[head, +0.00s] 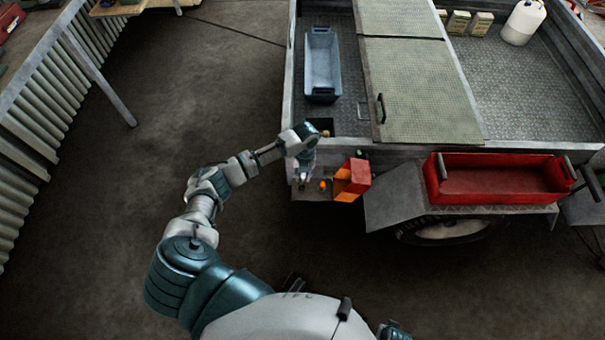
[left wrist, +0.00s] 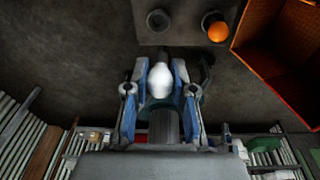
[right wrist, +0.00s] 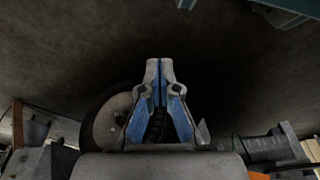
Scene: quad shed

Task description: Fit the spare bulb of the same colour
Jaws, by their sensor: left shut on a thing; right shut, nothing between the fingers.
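My left gripper (left wrist: 160,68) is shut on a white bulb (left wrist: 160,82). In the head view the left gripper (head: 301,176) is beside the lamp at the trailer's near left corner. On the grey lamp plate (left wrist: 185,8) an empty round socket (left wrist: 158,21) sits left of an orange bulb (left wrist: 216,30), which also shows in the head view (head: 322,185). The held bulb appears apart from the empty socket. The orange-red lens cover (left wrist: 282,45) stands open at the right, also seen from above (head: 353,177). My right gripper (right wrist: 160,68) is shut and empty.
A small dark tray (head: 313,123) with a small tan thing (head: 326,133) is on the trailer's corner. A blue-grey bin (head: 322,68) stands behind it. A red crate (head: 497,181) rests on the fender (head: 390,205). The floor at left (head: 160,110) is clear.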

